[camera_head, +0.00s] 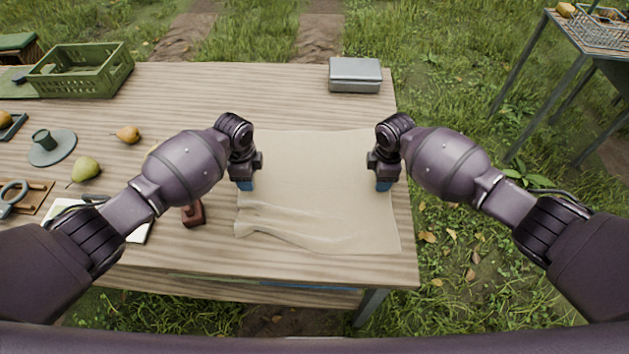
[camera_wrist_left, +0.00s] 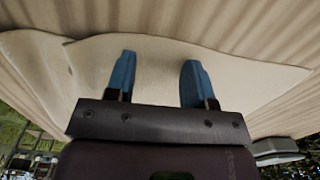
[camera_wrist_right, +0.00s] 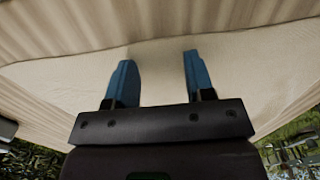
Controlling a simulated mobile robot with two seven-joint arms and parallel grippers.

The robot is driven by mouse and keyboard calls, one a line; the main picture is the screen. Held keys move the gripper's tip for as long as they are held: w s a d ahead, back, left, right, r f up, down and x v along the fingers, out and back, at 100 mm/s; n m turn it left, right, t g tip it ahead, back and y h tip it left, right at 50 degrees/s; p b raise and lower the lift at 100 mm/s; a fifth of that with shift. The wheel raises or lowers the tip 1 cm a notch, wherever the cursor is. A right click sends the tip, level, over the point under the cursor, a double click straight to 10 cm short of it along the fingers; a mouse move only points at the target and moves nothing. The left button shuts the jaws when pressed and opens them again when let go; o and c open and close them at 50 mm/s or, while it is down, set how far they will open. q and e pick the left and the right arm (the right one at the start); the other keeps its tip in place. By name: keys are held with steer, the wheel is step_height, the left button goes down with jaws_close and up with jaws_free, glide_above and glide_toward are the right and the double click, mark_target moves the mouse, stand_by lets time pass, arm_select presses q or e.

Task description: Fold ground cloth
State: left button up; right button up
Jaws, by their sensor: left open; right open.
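The beige ground cloth (camera_head: 315,195) lies spread on the wooden table, with wrinkles and a small raised fold along its near left part. My left gripper (camera_head: 245,185) points down at the cloth's left edge. In the left wrist view its blue fingers (camera_wrist_left: 157,80) are apart with only cloth (camera_wrist_left: 155,60) beyond them. My right gripper (camera_head: 384,184) points down near the cloth's right edge. In the right wrist view its blue fingers (camera_wrist_right: 157,78) are apart over the cloth (camera_wrist_right: 235,65). Both grippers are empty. Whether the fingertips touch the cloth is unclear.
A grey metal box (camera_head: 355,74) stands at the back right of the wooden table (camera_head: 260,88). A green crate (camera_head: 80,72), a pear (camera_head: 86,168), a grey-green hat-shaped item (camera_head: 52,147) and a dark red object (camera_head: 194,212) are on the left. The table behind the cloth is clear.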

arm_select(q)
steer(key=shift+f, duration=0.25)
arm_select(e)
steer(key=shift+f, duration=0.15)
stand_by(0.3)
arm_select(q)
steer(key=shift+c, duration=0.5)
arm_select(e)
steer(key=shift+c, duration=0.5)
arm_select(q)
jaws_close()
arm_select(e)
steer(key=shift+s, duration=0.1)
jaws_close()
